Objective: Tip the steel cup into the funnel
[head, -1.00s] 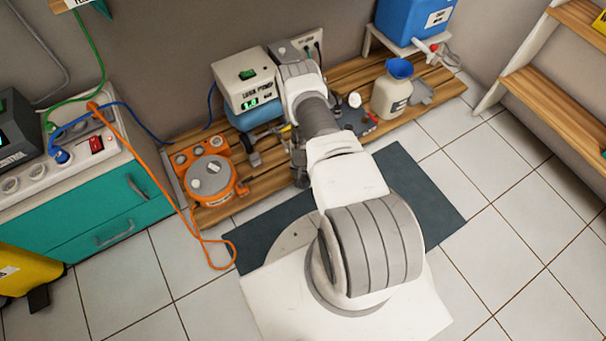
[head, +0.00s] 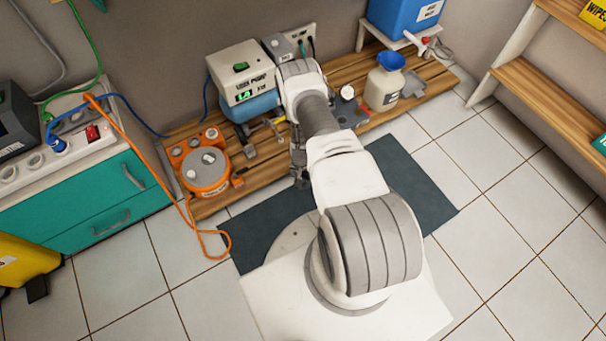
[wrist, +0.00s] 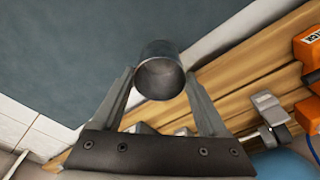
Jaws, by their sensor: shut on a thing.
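The steel cup (wrist: 160,72) is a grey metal cylinder between the two fingers of my gripper (wrist: 160,82) in the wrist view. My gripper is shut on its sides, and the cup's round dark opening faces the wrist camera. What is inside it cannot be made out. The blue funnel (head: 391,61) sits in the mouth of a cream bottle (head: 383,88) on the right part of the wooden platform in the head view. The funnel is not in the wrist view. In the head view my arm hides most of my gripper, and I cannot make out the cup.
The wooden platform (head: 345,68) also bears an orange device (head: 206,170) and a white pump box (head: 240,75). A blue tank (head: 405,18) stands behind the bottle. An orange cable (head: 165,185) hangs to the floor at left. A dark mat (head: 415,182) lies in front.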

